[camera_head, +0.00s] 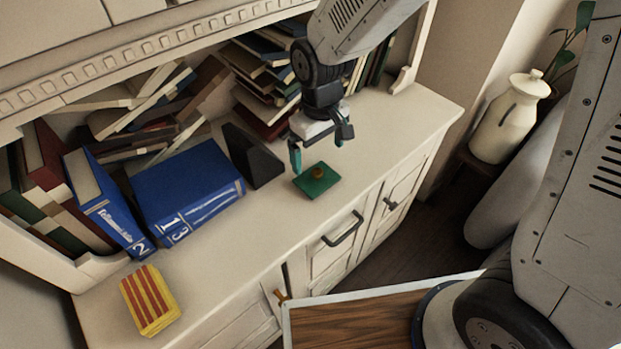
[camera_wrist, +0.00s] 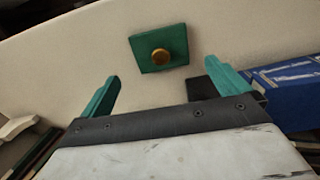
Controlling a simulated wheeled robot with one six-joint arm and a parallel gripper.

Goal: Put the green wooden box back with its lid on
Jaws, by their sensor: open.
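A flat green square lid (camera_head: 316,180) with a round gold-brown knob lies on the white cabinet top, right of the dark bookend. In the wrist view the green lid (camera_wrist: 159,48) lies ahead of the fingers, its knob (camera_wrist: 159,56) facing me. My gripper (camera_head: 318,152) is open and empty above and just behind the lid, apart from it. Its teal fingers (camera_wrist: 170,92) are spread wide in the wrist view. I see no green box body in either view.
Blue books (camera_head: 187,190) and a dark bookend (camera_head: 252,155) stand left of the lid. A yellow-and-red striped box (camera_head: 150,300) sits at the cabinet's left front. Piled books (camera_head: 265,75) fill the shelf behind. A cream jar (camera_head: 510,117) stands at right. Cabinet top around the lid is clear.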

